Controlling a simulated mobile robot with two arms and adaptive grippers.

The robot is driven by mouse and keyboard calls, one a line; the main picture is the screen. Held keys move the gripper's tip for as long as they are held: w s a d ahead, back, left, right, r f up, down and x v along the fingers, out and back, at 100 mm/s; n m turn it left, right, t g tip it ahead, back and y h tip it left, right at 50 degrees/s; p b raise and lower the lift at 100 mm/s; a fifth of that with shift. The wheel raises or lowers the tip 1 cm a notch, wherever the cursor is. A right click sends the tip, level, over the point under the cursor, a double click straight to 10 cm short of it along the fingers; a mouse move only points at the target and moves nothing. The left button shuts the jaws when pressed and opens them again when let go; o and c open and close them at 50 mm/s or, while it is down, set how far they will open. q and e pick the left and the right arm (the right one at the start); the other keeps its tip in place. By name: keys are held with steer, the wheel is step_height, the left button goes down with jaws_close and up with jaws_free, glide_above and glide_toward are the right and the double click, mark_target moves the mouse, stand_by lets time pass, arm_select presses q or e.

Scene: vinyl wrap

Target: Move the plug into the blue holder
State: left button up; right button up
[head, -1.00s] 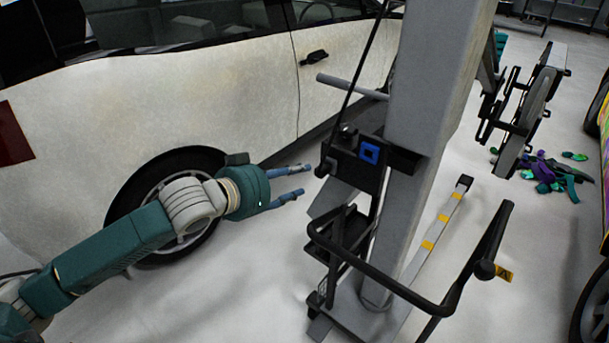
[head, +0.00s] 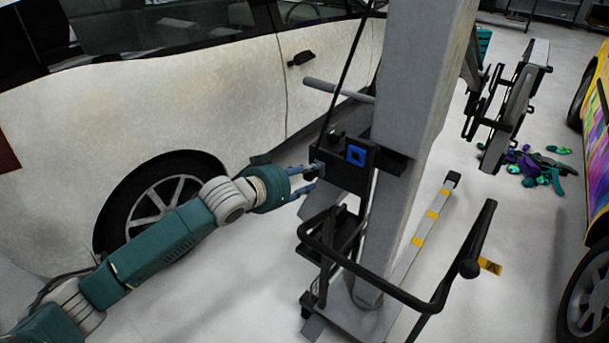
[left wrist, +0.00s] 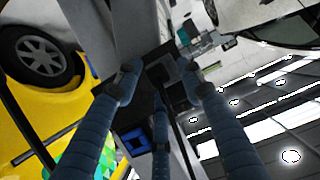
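The blue holder (head: 356,155) is a small square blue frame on the black box fixed to the grey lift column. It also shows in the left wrist view (left wrist: 136,140). My left gripper (head: 314,178) is at the left side of that black box, its blue fingers apart. In the left wrist view my left gripper (left wrist: 160,88) has its fingers spread around a dark, blocky piece (left wrist: 166,73), which may be the plug; contact cannot be told. I cannot make out the plug clearly in the head view. My right gripper is not in view.
The grey lift column (head: 418,90) stands beside the box. A black bent handle bar (head: 380,285) is below it. A white car (head: 150,100) is behind my left arm. A yellow car (head: 600,150) is at the right. Coloured scraps (head: 535,168) lie on the floor.

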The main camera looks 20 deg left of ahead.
arm_select(q)
jaws_close()
steer(key=shift+c, duration=1.4)
jaws_free()
jaws_close()
steer(key=shift+s+a+p, duration=0.25)
steer(key=shift+s+p, duration=0.3)
steer(key=shift+s, duration=0.1)
steer(key=shift+s+a, duration=0.15)
steer(key=shift+s, duration=0.2)
steer(key=s+a+p, duration=0.2)
steer(key=s+p, duration=0.1)
steer(key=s, duration=0.2)
steer(key=shift+s, duration=0.35)
